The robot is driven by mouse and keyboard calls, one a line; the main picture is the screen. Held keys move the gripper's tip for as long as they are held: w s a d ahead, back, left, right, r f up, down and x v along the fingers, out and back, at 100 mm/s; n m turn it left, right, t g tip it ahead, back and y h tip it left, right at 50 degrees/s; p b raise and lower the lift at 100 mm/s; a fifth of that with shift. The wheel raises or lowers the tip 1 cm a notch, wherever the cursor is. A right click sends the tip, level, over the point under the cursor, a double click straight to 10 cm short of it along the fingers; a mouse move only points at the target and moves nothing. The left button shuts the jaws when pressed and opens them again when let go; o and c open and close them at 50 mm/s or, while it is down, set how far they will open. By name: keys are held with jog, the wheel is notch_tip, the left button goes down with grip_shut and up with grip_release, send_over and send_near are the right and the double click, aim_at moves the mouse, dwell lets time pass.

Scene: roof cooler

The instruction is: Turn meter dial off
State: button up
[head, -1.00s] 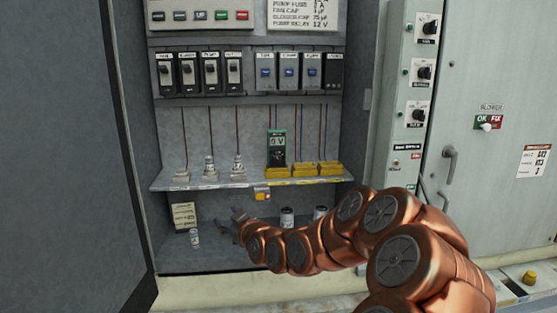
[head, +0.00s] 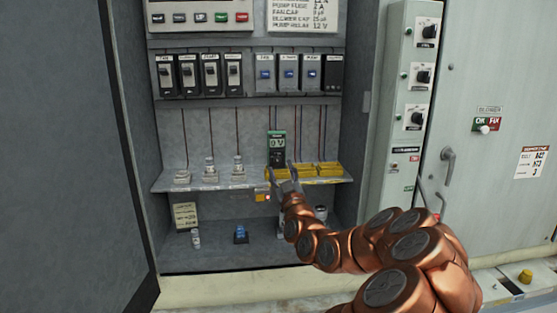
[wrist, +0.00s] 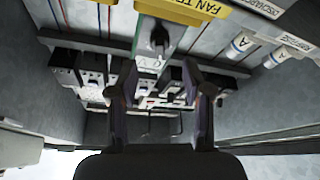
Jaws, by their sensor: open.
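The meter (head: 277,138) is a dark upright device with a green edge and a small display, standing on the cabinet's middle shelf. Its display appears to read 0 V. In the wrist view the meter (wrist: 150,62) shows upside down, with its black dial (wrist: 158,40) near the top centre. My gripper (head: 281,171) is open and empty, just in front of and below the meter in the head view. In the wrist view my gripper (wrist: 164,92) has its two fingers spread apart, with the dial beyond and above them. No contact with the dial is visible.
Yellow blocks (head: 325,170) sit to the meter's right, close to my gripper. White fuse-like parts (head: 210,170) stand left on the shelf (head: 215,184). A blue part (head: 241,234) is on the lower floor. Breakers (head: 187,75) line the row above. The cabinet door (head: 60,150) stands left.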

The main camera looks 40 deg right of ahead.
aim_at(278, 161)
jog(key=p+x, duration=0.1)
jog(key=x, duration=0.2)
jog(key=shift+w+r, duration=0.1)
jog(key=shift+r, duration=0.05)
jog(key=shift+w+d, duration=0.25)
jog(key=shift+w, duration=0.15)
grip_shut()
